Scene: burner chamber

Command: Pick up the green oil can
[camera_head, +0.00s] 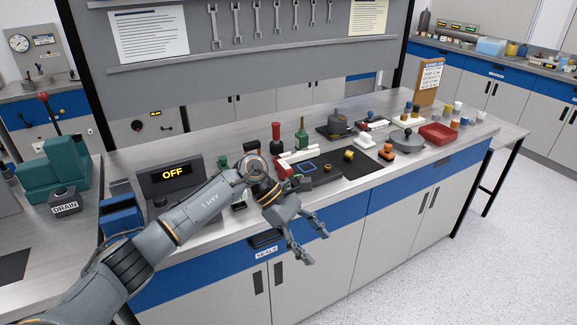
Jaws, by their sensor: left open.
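A green can with a narrow spout (301,138), which looks like the oil can, stands upright on the workbench (200,237), behind the black mat. A similar red can (276,132) stands just left of it. My left gripper (313,246) is open and empty. In the picture it is below the green can, in front of the bench's front edge and apart from the can. My left forearm crosses the bench's left part and hides some things there. My right gripper is not in view.
A black mat (330,172) with small parts lies in front of the cans. A white block lies near the red can. A box reading OFF (172,176) stands left. A red tray (438,132) and small items crowd the right. A tool board (260,50) rises behind.

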